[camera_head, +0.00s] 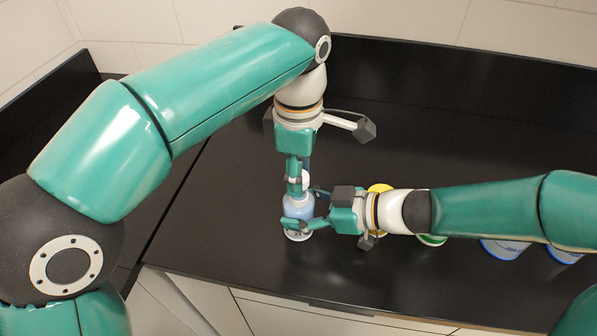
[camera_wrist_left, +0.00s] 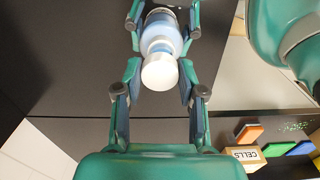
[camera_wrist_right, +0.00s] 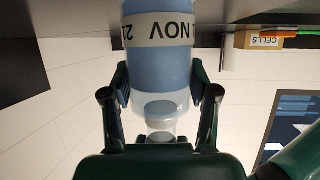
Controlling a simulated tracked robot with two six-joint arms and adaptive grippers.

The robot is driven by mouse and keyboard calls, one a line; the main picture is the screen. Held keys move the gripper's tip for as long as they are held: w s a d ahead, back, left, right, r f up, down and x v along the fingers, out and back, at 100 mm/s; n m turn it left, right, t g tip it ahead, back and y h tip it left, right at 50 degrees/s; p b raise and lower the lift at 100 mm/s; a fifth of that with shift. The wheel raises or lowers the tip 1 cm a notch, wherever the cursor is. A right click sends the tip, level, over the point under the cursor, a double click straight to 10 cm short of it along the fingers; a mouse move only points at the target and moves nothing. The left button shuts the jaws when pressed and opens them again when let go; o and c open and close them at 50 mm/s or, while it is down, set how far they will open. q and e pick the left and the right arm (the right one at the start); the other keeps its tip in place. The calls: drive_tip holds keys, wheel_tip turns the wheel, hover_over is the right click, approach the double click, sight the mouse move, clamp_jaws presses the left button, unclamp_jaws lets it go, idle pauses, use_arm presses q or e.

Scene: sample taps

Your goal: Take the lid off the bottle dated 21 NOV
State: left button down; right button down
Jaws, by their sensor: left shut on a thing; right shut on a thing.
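In the right wrist view the bottle (camera_wrist_right: 160,70) shows upside down. I cannot tell whether the lid is still seated on the neck.
Yellow (camera_head: 380,187), green (camera_head: 432,240) and blue-rimmed (camera_head: 505,250) items stand to the right, partly hidden by my right arm. A box marked CELLS (camera_wrist_left: 246,158) lies near coloured blocks. The black counter (camera_head: 240,215) is clear on the left of the bottle.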

use_arm(q)
drive_tip(key=shift+r, duration=1.85)
use_arm(e)
drive_tip(key=shift+c, duration=1.1)
unclamp_jaws()
drive_tip(key=shift+d, duration=0.15)
